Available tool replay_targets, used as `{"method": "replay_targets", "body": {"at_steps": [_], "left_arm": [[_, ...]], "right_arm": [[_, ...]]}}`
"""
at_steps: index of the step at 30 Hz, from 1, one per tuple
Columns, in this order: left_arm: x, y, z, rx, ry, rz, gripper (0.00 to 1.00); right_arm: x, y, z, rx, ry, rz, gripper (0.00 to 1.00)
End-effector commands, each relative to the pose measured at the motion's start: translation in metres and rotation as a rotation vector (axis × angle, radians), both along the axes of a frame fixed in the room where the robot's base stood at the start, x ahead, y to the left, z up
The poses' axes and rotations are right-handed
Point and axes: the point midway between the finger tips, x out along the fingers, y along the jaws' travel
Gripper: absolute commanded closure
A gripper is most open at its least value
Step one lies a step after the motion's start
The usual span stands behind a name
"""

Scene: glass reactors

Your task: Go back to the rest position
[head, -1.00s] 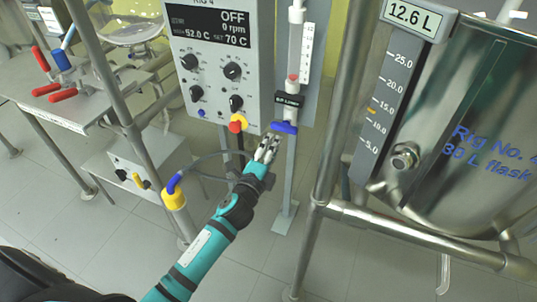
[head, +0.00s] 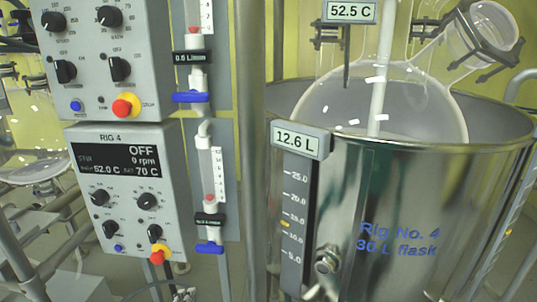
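The Rig 4 control box (head: 128,195) stands at the left in the head view. Its display reads OFF, 0 rpm, 52.0 C and set 70 C. Beside it is a flow meter with a blue valve handle (head: 209,248). At the right is the steel vessel (head: 400,215) marked Rig No. 4, 30 L flask, with a 12.6 L label (head: 298,141). A round glass flask (head: 425,100) sits in it, with a 52.5 C label (head: 349,12) above. I can make out neither gripper; small grey shapes at the bottom edge are too cut off to identify.
A second control box (head: 98,62) is above the first, with another blue-handled flow meter valve (head: 190,97) beside it. A thick metal post (head: 252,150) stands between the flow meters and the vessel. A dark cable runs along the bottom left.

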Motion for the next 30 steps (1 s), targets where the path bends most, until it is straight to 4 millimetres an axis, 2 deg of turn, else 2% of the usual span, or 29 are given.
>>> {"method": "replay_targets", "body": {"at_steps": [1, 3, 6, 9, 15, 21, 23, 30], "left_arm": [[-0.019, 0.007, -0.030, -0.113, 0.098, 0.065, 0.56], [-0.050, 0.014, -0.070, -0.288, 0.243, 0.173, 0.56], [-0.097, 0.015, -0.118, -0.492, 0.428, 0.318, 0.56], [-0.138, 0.010, -0.150, -0.634, 0.574, 0.436, 0.56], [-0.208, -0.005, -0.188, -0.820, 0.799, 0.622, 0.56], [-0.271, -0.024, -0.208, -0.947, 0.995, 0.788, 0.56], [-0.269, -0.022, -0.210, -0.935, 0.991, 0.786, 0.56], [-0.289, -0.019, -0.245, -0.916, 1.019, 0.797, 0.56]], "right_arm": [[0.000, 0.000, 0.000, 0.000, 0.000, 0.000, 0.29], [0.000, 0.000, 0.000, 0.000, 0.000, 0.000, 0.29], [0.000, 0.000, 0.000, 0.000, 0.000, 0.000, 0.29], [0.000, 0.000, 0.000, 0.000, 0.000, 0.000, 0.29], [0.000, 0.000, 0.000, 0.000, 0.000, 0.000, 0.29], [0.000, 0.000, 0.000, 0.000, 0.000, 0.000, 0.29], [-0.004, 0.000, -0.004, -0.002, 0.015, 0.002, 0.29], [-0.025, -0.003, -0.039, -0.005, 0.048, 0.008, 0.29]]}}
